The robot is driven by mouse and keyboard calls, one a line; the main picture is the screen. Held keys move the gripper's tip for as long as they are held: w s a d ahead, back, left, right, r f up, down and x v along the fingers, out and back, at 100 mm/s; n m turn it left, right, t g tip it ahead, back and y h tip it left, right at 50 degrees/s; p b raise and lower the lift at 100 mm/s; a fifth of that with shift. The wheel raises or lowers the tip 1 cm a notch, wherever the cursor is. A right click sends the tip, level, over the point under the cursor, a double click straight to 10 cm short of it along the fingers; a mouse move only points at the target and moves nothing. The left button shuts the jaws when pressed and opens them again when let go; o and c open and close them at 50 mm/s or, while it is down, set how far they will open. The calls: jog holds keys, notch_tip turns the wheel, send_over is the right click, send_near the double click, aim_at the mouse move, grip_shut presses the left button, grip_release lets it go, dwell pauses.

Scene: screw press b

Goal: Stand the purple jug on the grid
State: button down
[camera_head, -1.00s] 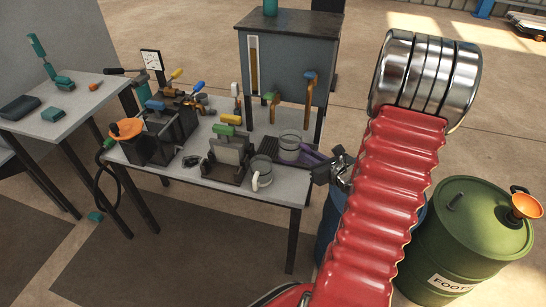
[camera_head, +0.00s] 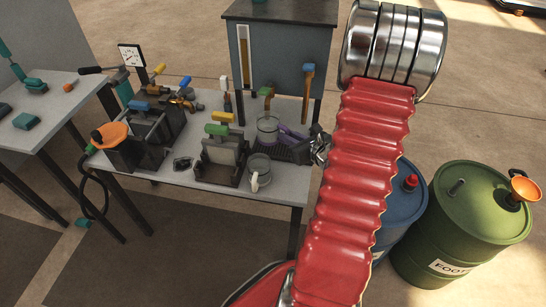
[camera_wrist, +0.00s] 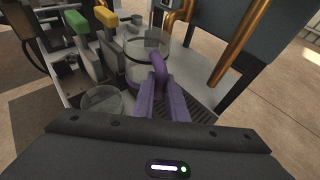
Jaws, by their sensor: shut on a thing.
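The purple jug (camera_head: 267,128) is a clear glass vessel with a purple handle (camera_wrist: 160,68). It looks upright, below the green-handled tap (camera_head: 266,94). My gripper (camera_head: 305,143), whose two purple fingers show in the wrist view (camera_wrist: 163,95), is shut on the handle from the right. The dark slatted grid (camera_head: 288,153) lies on the table below and right of the jug; it also shows in the wrist view (camera_wrist: 202,108). Jug and fingers hide part of it. I cannot tell whether the jug's base touches the grid or hangs just above it.
A second clear jug with a pale handle (camera_head: 258,172) stands close in front. The black press with green and yellow levers (camera_head: 221,160) is to its left. The grey tank (camera_head: 283,60) and a copper pipe with blue top (camera_head: 307,92) stand behind. Drums (camera_head: 462,215) are right.

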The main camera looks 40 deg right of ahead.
jog(key=shift+d+f, duration=0.1)
jog(key=shift+f, duration=2.75)
jog(key=shift+f, duration=0.1)
jog(key=shift+f, duration=2)
jog(key=c, duration=1.8)
grip_release()
jog(key=shift+o, duration=0.2)
jog(key=v, duration=1.2)
jog(key=shift+f, duration=0.1)
